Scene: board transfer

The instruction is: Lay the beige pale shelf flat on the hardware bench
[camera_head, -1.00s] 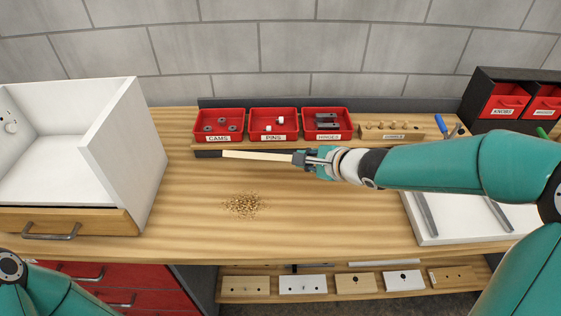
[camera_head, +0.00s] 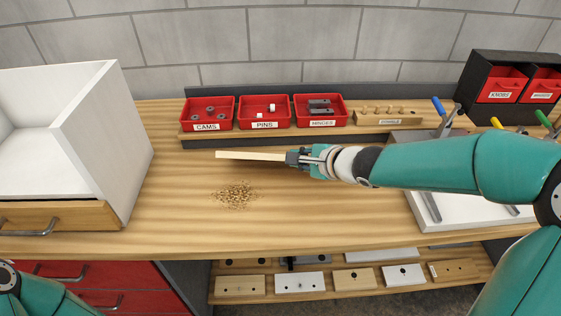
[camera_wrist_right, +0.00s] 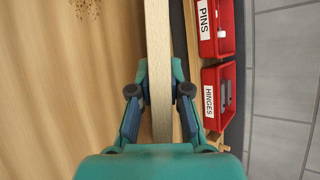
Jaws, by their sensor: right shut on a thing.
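The beige pale shelf (camera_head: 251,155) is held by my right gripper (camera_head: 303,158), which is shut on its right end. In the head view the shelf shows as a thin strip, nearly edge-on, over the middle of the hardware bench (camera_head: 290,215). In the right wrist view the shelf (camera_wrist_right: 157,60) runs up between the two fingers of the right gripper (camera_wrist_right: 160,92). Whether the shelf touches the bench top is hard to tell. My left gripper is out of view; only part of my left arm shows at the lower left.
A pile of wood shavings (camera_head: 236,194) lies on the bench below the shelf. Red bins of cams (camera_head: 207,113), pins (camera_head: 264,111) and hinges (camera_head: 320,110) line the back. A white cabinet (camera_head: 105,140) stands left, a white panel (camera_head: 460,212) right. The front middle is clear.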

